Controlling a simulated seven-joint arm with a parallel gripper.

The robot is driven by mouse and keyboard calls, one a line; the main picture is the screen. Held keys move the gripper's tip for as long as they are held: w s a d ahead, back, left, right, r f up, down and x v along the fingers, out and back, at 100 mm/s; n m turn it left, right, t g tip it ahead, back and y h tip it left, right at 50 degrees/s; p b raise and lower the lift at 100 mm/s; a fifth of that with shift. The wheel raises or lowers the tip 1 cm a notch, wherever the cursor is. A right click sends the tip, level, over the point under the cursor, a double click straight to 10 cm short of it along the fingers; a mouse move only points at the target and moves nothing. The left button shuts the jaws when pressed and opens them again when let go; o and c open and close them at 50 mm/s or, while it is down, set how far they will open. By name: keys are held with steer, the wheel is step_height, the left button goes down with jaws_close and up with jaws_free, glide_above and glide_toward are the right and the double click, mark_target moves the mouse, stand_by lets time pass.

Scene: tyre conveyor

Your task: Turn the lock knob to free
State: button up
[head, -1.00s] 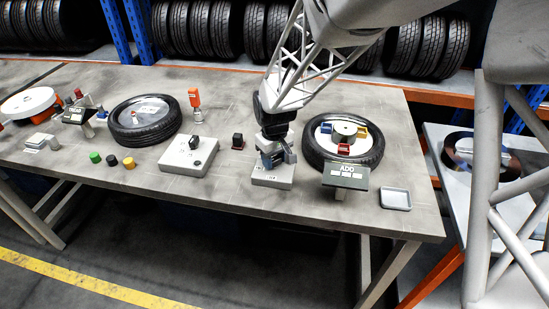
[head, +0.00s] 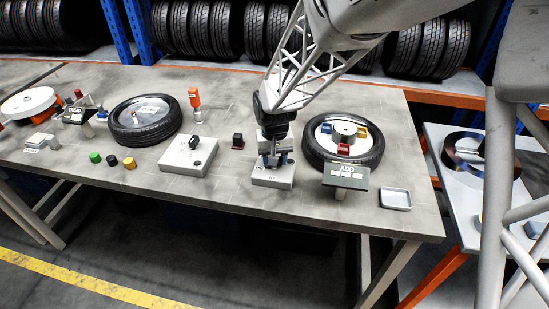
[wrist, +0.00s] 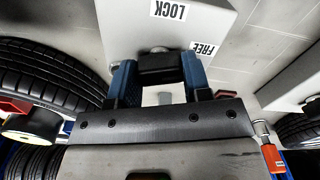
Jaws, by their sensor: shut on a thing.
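The lock knob (wrist: 160,64) is a black bar between the blue fingers of my gripper (wrist: 156,80) in the wrist view. It stands on a pale box (wrist: 120,22) marked with a LOCK label (wrist: 170,9) and a FREE label (wrist: 204,48), both upside down in this view. The knob lies nearer the FREE label. In the head view my gripper (head: 272,160) points down onto the same box (head: 272,182) and is shut on the knob, which it mostly hides there.
A tyre (head: 370,158) with coloured blocks, an ADO sign (head: 345,172) and a small tray (head: 396,198) stand to the right. A second box (head: 182,163) with a black knob, a small black block (head: 238,141) and another tyre (head: 150,135) are to the left.

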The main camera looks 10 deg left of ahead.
steer(key=shift+r, duration=0.1)
steer(key=o, duration=0.9)
steer(key=shift+r, duration=3.85)
